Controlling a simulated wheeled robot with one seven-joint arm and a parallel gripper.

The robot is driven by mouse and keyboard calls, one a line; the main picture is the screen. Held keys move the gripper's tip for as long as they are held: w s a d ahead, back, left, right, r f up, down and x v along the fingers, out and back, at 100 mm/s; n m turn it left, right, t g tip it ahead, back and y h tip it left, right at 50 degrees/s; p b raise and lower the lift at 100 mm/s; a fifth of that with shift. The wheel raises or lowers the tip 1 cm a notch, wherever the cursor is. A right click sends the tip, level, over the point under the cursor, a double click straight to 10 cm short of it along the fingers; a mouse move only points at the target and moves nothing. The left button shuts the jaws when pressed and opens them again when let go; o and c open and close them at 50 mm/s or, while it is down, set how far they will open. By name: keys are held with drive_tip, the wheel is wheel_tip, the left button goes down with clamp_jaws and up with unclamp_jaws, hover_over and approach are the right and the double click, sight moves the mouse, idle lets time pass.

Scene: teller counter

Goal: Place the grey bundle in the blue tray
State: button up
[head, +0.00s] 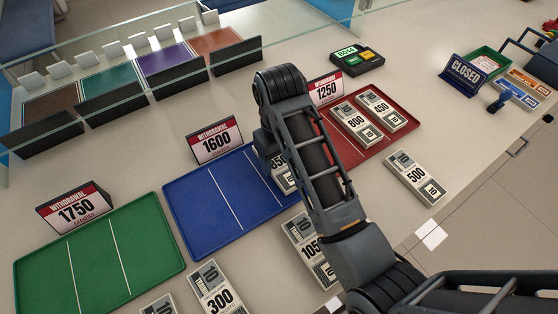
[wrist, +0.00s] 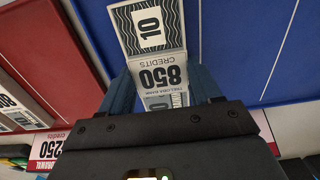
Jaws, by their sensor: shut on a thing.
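The grey bundle marked 850 (wrist: 158,72) is between the fingers of my gripper (wrist: 162,90), which is shut on it. In the head view the bundle (head: 284,180) shows only in part beside my arm, at the right end of the blue tray (head: 205,200). The wrist view shows the bundle over the end section of the blue tray (wrist: 235,45), by the edge nearest the red tray. I cannot tell whether the bundle touches the tray floor. The blue tray's other sections look empty. My arm hides most of my gripper in the head view.
The red tray (head: 345,150) holds bundles marked 800 (head: 355,123) and 450 (head: 382,110). The green tray (head: 145,240) looks empty. Loose bundles marked 500 (head: 415,177) and 300 (head: 217,290) lie on the counter. A 1600 sign (head: 215,140) stands behind the blue tray.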

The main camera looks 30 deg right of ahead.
drive_tip(key=shift+f, duration=0.3)
drive_tip(key=o, duration=1.2)
